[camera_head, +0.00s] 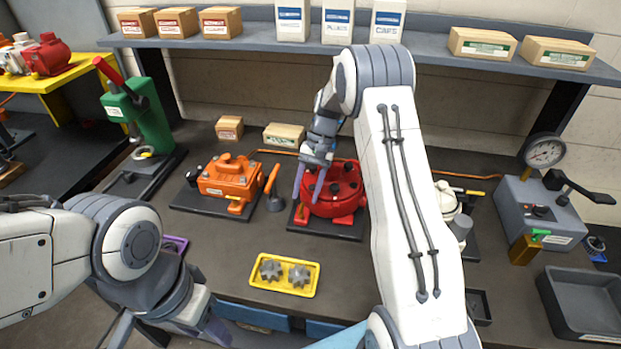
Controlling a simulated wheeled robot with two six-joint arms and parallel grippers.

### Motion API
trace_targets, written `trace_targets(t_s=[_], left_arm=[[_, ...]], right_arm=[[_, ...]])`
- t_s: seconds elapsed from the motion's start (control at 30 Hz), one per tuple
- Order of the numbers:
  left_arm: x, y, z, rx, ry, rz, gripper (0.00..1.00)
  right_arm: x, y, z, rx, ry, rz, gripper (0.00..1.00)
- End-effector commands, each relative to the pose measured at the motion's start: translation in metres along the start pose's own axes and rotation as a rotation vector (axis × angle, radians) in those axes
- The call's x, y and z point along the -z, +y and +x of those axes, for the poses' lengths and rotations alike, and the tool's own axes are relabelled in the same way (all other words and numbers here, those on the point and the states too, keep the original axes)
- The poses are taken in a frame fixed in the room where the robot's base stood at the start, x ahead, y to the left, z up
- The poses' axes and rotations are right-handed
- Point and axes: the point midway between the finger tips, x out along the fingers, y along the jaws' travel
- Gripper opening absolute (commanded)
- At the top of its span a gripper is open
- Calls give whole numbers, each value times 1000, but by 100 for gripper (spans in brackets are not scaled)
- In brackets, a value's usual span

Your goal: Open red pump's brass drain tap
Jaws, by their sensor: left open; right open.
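The red pump (345,192) is a round red body on a dark base plate in the middle of the bench. My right gripper (307,198) is open, its two fingers pointing down at the pump's left side. A small red handle (301,215) shows low at the pump's front left, just below the fingertips. I cannot tell whether the fingers touch anything. The brass of the drain tap is not clearly visible. My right arm hides the pump's right edge. My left gripper (216,330) is low at the bench's front edge, away from the pump; its fingers are partly hidden.
An orange pump (228,180) and an upright orange lever (272,182) stand left of the red pump. A yellow tray (312,289) with gears lies in front. A grey gauge unit (535,212) and dark bin (590,300) are at right. A shelf (250,38) with boxes hangs above.

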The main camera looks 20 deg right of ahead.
Motion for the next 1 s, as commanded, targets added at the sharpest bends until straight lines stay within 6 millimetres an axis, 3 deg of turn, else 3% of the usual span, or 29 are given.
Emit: trace_targets(t_s=[0.2,0.4,0.9,1.0], left_arm=[[-1,-1,11,0,0,1,50],[-1,-1,13,0,0,1,50],[-1,-1,13,0,0,1,50],[-1,-1,13,0,0,1,50]], right_arm=[[1,1,-41,1,4,0,49],[0,0,-62,0,1,0,49],[0,0,-65,-1,-1,0,49],[-8,-8,-65,-11,4,-22,49]])
